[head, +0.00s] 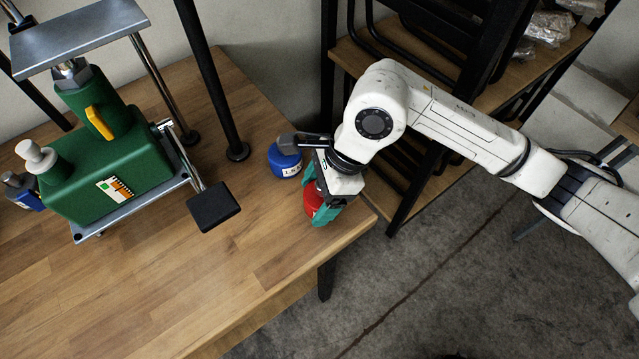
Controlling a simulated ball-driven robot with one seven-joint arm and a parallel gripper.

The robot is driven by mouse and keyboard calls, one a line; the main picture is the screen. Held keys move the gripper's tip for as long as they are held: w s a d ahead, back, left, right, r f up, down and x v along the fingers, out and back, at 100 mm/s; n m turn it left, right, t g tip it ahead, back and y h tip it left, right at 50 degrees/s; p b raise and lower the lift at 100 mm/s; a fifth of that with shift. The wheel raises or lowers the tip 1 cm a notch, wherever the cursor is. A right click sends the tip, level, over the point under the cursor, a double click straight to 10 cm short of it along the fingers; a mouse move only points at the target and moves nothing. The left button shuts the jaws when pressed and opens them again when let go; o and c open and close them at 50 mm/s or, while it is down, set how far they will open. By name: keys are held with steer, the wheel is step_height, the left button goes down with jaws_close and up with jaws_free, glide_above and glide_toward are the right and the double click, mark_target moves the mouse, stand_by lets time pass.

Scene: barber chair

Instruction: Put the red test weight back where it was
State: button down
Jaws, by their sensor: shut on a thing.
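The red test weight (312,199) is at the right end of the wooden table, partly hidden by my gripper. My gripper (323,212) has teal fingers and is shut on the red weight, pointing down from above. I cannot tell whether the weight touches the table top or is held just above it. A blue weight (285,160) with a pale label stands just behind and to the left of it, partly covered by my wrist.
The wooden table (150,290) has free room at the front and middle. A green machine (100,160) with a black pad (213,207) stands on the left. A black post (215,90) rises behind. A wooden shelf (365,65) with black frames stands behind my arm.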

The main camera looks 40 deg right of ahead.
steer(key=shift+f+b, duration=0.2)
steer(key=shift+b, duration=0.1)
jaws_free()
stand_by(0.4)
steer(key=shift+r+p, duration=0.25)
steer(key=shift+p, duration=0.15)
steer(key=b+v, duration=0.2)
steer(key=v, duration=0.9)
steer(key=shift+s+d+r, duration=0.15)
steer(key=shift+d+r, duration=0.15)
